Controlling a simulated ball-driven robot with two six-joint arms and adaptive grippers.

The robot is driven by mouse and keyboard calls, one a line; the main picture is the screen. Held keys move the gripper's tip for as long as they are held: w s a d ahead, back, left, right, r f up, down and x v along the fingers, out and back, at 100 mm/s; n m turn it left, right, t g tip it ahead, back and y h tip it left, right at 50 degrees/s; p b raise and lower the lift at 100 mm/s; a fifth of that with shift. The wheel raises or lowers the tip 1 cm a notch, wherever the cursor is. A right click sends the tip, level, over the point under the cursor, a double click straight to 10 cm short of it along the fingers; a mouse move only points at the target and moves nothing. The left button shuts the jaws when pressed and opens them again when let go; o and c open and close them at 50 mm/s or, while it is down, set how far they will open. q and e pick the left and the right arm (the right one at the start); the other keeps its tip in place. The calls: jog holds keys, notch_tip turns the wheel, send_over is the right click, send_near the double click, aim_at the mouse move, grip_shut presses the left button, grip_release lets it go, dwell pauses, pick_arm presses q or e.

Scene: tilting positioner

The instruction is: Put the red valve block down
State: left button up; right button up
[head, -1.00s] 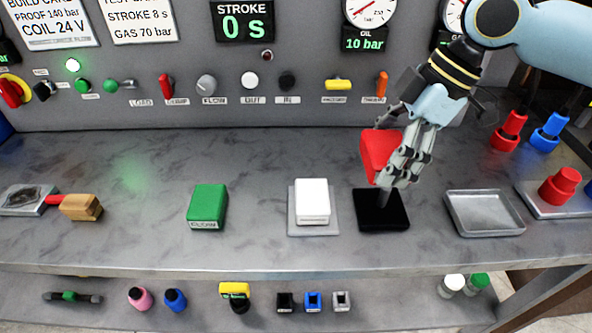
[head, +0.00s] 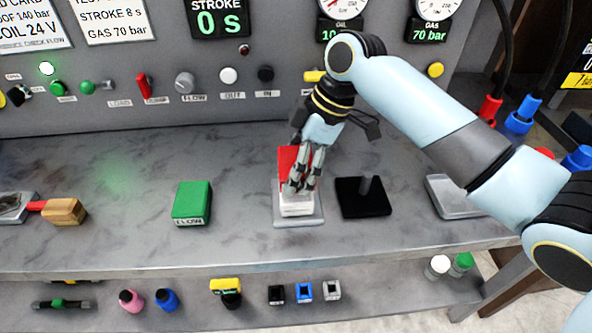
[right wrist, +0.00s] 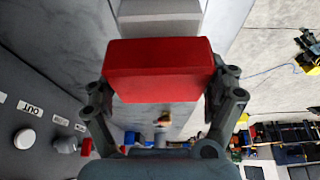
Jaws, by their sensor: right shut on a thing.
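The red valve block (head: 289,158) is in my right gripper (head: 302,182), which is shut on it. In the head view the block is over or just behind the white block (head: 297,205) on its grey plate (head: 282,217); I cannot tell whether they touch. The fingers hide part of both blocks. In the right wrist view the red block (right wrist: 158,70) fills the space between the two fingers (right wrist: 160,88). The black stand (head: 350,204) with its short post is to the right, with nothing on it. My left gripper is not in view.
A green block (head: 192,203) marked FLOW lies to the left, with bare bench between. A metal tray (head: 446,197) is at the right, partly behind my right arm. The control panel with knobs (head: 185,83) rises behind. A wooden-handled tool (head: 64,211) lies far left.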

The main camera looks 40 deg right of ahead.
jog(key=shift+f, duration=1.15)
jog(key=o, duration=1.5)
jog(key=shift+f, duration=0.15)
jog(key=v, duration=1.2)
jog(key=shift+a, duration=0.1)
